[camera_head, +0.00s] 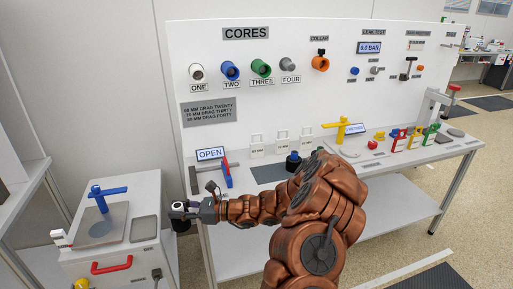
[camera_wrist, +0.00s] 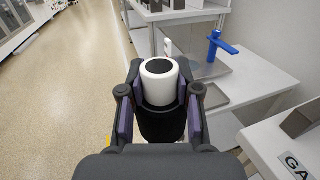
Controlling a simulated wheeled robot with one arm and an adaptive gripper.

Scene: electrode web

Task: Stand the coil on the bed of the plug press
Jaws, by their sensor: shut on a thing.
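My gripper (camera_head: 182,210) is shut on what looks like the coil, a white cylinder (camera_wrist: 159,80) with a dark round top and a black part below it. In the wrist view it stands about upright between the pads of my gripper (camera_wrist: 160,112). In the head view it is held in the air between the left cabinet and the long bench, with its black part (camera_head: 181,225) hanging below the fingers. No label in view reads plug press. A lever press with a red handle (camera_head: 453,88) stands at the bench's far right end, its bed small and unclear.
A grey cabinet (camera_head: 133,262) at left carries a blue-handled post (camera_head: 100,192), also in the wrist view (camera_wrist: 218,45), and a round grey pad (camera_head: 103,229). An "OPEN" sign (camera_head: 210,153) and a red-blue fixture (camera_head: 227,175) stand on the bench's near end. My arm hides part of the bench.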

